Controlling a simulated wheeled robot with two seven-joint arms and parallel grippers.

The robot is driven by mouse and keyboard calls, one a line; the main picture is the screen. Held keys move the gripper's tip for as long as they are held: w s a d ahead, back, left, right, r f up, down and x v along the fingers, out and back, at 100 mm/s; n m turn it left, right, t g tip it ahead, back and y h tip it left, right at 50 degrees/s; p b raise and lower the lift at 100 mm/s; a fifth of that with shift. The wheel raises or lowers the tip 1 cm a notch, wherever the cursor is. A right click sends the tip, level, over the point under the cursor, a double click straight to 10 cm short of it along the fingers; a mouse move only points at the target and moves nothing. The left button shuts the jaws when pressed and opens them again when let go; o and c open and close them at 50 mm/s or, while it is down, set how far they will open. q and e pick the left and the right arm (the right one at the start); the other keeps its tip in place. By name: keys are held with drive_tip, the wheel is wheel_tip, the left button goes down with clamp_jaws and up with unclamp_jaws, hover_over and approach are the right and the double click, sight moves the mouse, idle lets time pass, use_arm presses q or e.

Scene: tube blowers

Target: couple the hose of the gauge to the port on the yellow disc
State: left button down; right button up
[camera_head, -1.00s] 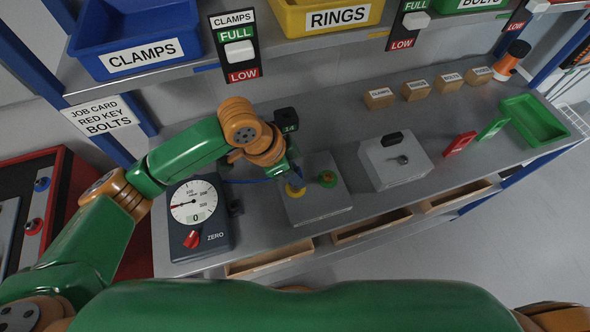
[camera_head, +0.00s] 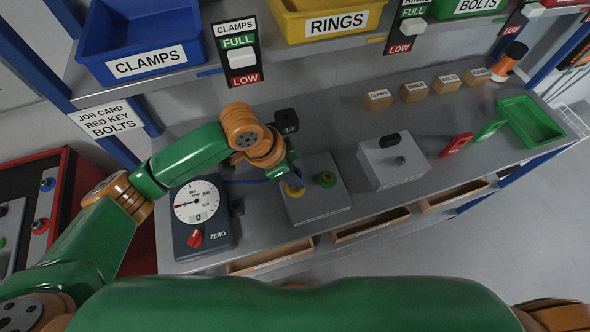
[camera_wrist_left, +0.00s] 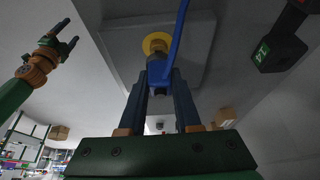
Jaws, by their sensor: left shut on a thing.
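In the left wrist view the left gripper (camera_wrist_left: 159,92) is shut on the blue hose end (camera_wrist_left: 158,68). The yellow disc (camera_wrist_left: 157,41) is directly beyond the hose end; I cannot tell whether they are joined. In the head view the yellow disc (camera_head: 296,190) is partly hidden by the gripper. My right gripper (camera_wrist_left: 62,42) is raised, empty and open in the wrist view.
A grey box (camera_head: 394,162) is to the right, then red and green tags and a green tray (camera_head: 531,122). Open drawers line the front.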

idle(0.4)
use_arm(q)
drive_tip(key=shift+r+p, duration=0.1)
drive_tip(key=shift+p, duration=0.35)
drive_tip(key=shift+f+b, duration=0.4)
drive_tip(key=shift+f, duration=0.4)
drive_tip(key=shift+w, duration=0.1)
idle(0.3)
drive_tip(key=c, duration=0.5)
unclamp_jaws()
